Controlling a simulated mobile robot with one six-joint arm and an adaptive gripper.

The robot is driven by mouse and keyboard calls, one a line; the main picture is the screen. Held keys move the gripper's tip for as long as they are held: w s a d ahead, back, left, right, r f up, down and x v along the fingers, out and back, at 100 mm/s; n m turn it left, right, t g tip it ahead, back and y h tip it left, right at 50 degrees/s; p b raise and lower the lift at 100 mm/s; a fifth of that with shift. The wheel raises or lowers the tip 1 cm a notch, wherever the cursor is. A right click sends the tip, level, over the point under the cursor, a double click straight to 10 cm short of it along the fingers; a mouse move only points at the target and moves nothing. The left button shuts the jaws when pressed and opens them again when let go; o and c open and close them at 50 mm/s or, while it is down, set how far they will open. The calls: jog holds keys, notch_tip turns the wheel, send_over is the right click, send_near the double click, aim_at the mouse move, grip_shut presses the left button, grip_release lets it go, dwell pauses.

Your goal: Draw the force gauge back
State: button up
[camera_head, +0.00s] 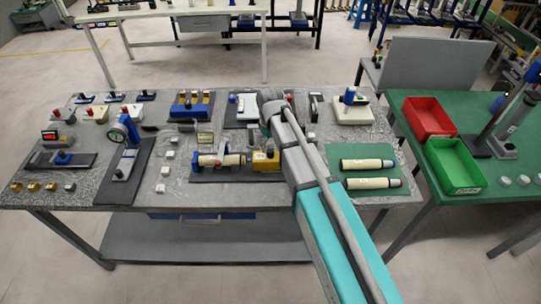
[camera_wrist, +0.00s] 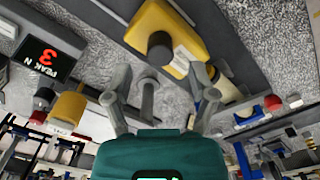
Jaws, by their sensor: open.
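A yellow block with a white label and a dark round knob, which looks like the force gauge (camera_wrist: 165,28), is at the top middle of the wrist view. In the head view, a yellow block (camera_head: 265,161) on a dark base beside my arm looks like the same thing. My gripper (camera_wrist: 163,82) is open, with its fingers spread. Its right fingertip appears close to the label; I cannot tell whether they touch. A grey post (camera_wrist: 148,98) shows between the fingers. My arm hides the gripper in the head view.
A cream cylinder (camera_head: 218,160) lies left of the yellow block. A dial gauge stand (camera_head: 123,135) is further left. A green mat (camera_head: 353,166) with two cylinders lies right of my arm. Red (camera_head: 428,118) and green (camera_head: 454,165) trays stand on the right table.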

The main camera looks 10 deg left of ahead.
aim_at(271, 150)
jog(key=shift+f+b, duration=1.6)
jog(key=shift+f, duration=0.3)
jog(key=shift+c, duration=0.3)
grip_shut()
